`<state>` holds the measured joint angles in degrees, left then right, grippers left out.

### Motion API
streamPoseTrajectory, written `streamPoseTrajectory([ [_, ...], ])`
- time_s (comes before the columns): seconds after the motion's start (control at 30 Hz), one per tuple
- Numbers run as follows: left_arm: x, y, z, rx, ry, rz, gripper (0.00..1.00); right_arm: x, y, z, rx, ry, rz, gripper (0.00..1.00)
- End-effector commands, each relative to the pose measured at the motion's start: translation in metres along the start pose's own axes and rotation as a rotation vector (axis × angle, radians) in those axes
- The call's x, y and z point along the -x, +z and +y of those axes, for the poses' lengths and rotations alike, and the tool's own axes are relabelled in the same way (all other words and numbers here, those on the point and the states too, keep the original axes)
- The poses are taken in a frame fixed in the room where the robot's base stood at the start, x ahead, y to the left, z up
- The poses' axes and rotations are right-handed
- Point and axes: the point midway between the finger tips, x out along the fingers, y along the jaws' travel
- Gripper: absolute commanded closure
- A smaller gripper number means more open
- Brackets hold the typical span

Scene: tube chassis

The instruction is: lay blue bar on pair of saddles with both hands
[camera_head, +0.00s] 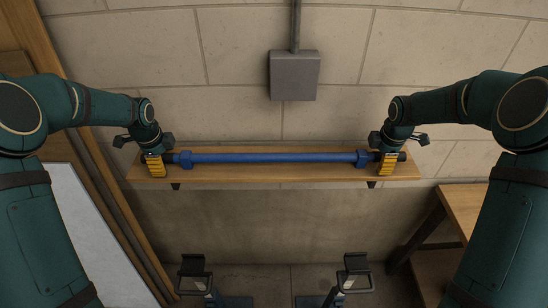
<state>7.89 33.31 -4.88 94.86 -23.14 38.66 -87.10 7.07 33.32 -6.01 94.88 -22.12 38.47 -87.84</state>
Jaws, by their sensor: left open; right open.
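The blue bar (265,157) lies level along a wooden wall shelf, with a blue collar near each end and dark tips beyond the collars. My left gripper (155,163) is open at the bar's left end, just outside the left collar. My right gripper (388,162) is open at the right end, just outside the right collar. Yellow ribbed pieces at the grippers partly hide the bar's ends; I cannot tell whether they touch it. A left saddle (194,273) and a right saddle (355,271), dark stands with black tops, stand low in front, empty.
The wooden shelf (275,174) sits on brackets against a block wall. A grey box (294,76) with a conduit hangs above the bar. A wooden table (466,207) stands at the right, and a pale panel (92,235) leans at the left. The space between shelf and saddles looks clear.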

Motion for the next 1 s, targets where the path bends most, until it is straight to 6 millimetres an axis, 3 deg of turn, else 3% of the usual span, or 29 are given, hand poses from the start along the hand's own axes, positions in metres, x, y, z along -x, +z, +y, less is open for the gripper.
streamPoseTrajectory([
  [0.27, -0.0003, 0.0001, -0.0001, 0.000, 0.000, 0.000, 0.34, -0.0004, 0.0001, 0.0001, 0.000, 0.000, 0.000, 0.34],
  [0.4, -0.0003, 0.0000, -0.0001, 0.000, 0.000, 0.000, 0.83, -0.0003, 0.0000, 0.0001, 0.000, 0.000, 0.000, 0.83],
  [0.47, -0.0002, 0.0000, -0.0001, 0.000, 0.000, 0.000, 1.00, -0.0002, 0.0000, 0.0001, 0.000, 0.000, 0.000, 1.00],
  [1.0, 0.0066, -0.0002, -0.0022, 0.000, -0.003, 0.000, 1.00, 0.0066, -0.0002, 0.0022, 0.000, 0.003, 0.000, 1.00],
])
